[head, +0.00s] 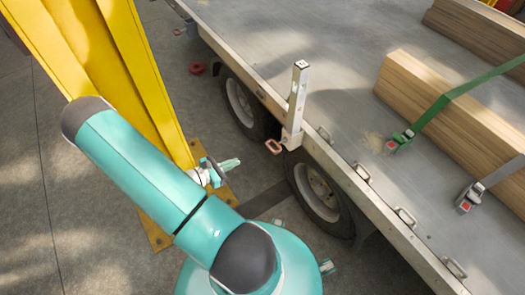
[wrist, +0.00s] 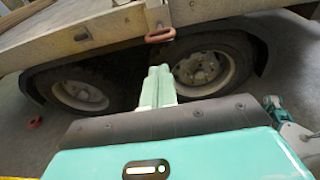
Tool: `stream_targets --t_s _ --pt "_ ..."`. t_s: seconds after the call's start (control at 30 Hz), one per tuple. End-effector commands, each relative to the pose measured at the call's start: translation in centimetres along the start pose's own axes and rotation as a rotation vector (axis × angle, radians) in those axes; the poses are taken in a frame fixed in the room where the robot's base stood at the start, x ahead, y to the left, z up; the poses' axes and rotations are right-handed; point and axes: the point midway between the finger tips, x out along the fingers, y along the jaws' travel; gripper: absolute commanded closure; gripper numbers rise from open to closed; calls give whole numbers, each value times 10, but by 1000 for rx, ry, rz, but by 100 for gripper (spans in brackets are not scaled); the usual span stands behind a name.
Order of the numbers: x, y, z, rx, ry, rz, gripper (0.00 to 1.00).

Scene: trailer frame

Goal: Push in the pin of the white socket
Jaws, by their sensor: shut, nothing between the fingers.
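The white socket (head: 291,139) is on the side rail of the trailer bed, with an upright white post (head: 298,90) standing in it. A copper-coloured pin handle (head: 273,146) sticks out from the socket's outer face. In the wrist view the pin handle (wrist: 160,35) hangs below the rail, in front of the pale socket (wrist: 157,14). My gripper (head: 236,162) is to the left of the pin in the head view, apart from it. In the wrist view my gripper (wrist: 158,72) has its pale green fingers together, empty, pointing toward the trailer just below the pin handle.
Trailer wheels (head: 318,190) sit under the rail. Wooden beams (head: 440,110) lie on the bed under a green strap (head: 455,95). A yellow post (head: 120,70) stands close behind my arm. A red object (head: 197,68) is on the ground. Open ground separates my gripper from the trailer.

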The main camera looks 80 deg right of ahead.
Motion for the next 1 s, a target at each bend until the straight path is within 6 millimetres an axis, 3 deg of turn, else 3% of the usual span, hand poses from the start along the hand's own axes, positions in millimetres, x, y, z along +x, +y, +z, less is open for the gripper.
stream_targets --t_s 0.47,1.0 --pt "10 0 0 -2 -2 -1 100" --pt "109 -2 0 -1 0 -4 100"
